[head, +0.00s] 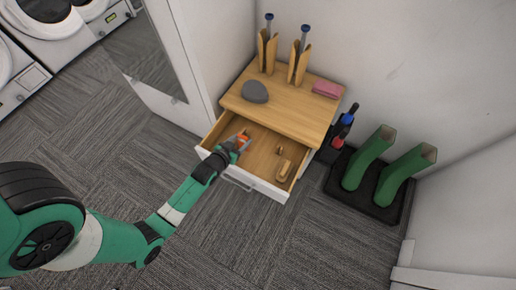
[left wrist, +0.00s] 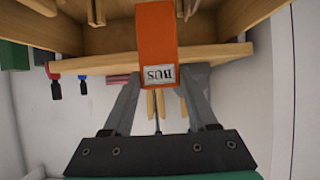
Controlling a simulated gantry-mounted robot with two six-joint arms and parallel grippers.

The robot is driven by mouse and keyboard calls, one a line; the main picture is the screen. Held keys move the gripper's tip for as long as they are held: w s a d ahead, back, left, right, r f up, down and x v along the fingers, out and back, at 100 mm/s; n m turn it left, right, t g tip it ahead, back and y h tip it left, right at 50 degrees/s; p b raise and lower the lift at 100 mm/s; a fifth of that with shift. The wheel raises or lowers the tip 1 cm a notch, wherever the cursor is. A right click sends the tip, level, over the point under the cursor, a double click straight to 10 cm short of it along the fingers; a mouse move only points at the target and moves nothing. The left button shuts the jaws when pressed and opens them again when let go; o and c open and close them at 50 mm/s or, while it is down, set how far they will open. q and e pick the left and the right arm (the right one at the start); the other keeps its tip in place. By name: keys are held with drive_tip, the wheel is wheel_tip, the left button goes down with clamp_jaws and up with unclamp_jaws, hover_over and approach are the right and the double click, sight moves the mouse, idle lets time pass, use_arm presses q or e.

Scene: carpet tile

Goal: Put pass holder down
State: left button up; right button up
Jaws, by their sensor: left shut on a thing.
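The pass holder (head: 244,141) is orange. In the left wrist view the pass holder (left wrist: 157,45) shows a white label reading BUS. My left gripper (head: 239,142) is shut on it, with a grey finger on each side. It holds the pass holder over or in the left part of the open drawer (head: 263,188); whether it touches the drawer floor I cannot tell. My right gripper is not in view.
The drawer holds a wooden brush-like thing (head: 284,170) and a smaller wooden piece (head: 280,150) at right; its middle is bare. On the cabinet top (head: 290,106) are a grey rounded thing (head: 255,92) and a pink folded cloth (head: 327,89). Green boots (head: 369,158) stand right.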

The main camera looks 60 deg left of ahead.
use_arm(q)
wheel_tip(320, 180, down, 10)
drive_tip(key=b, duration=0.7)
drive_tip(key=shift+f, duration=0.1)
drive_tip(key=o, duration=1.3)
drive_tip(key=p+v, duration=0.4)
drive_tip(key=v, duration=0.8)
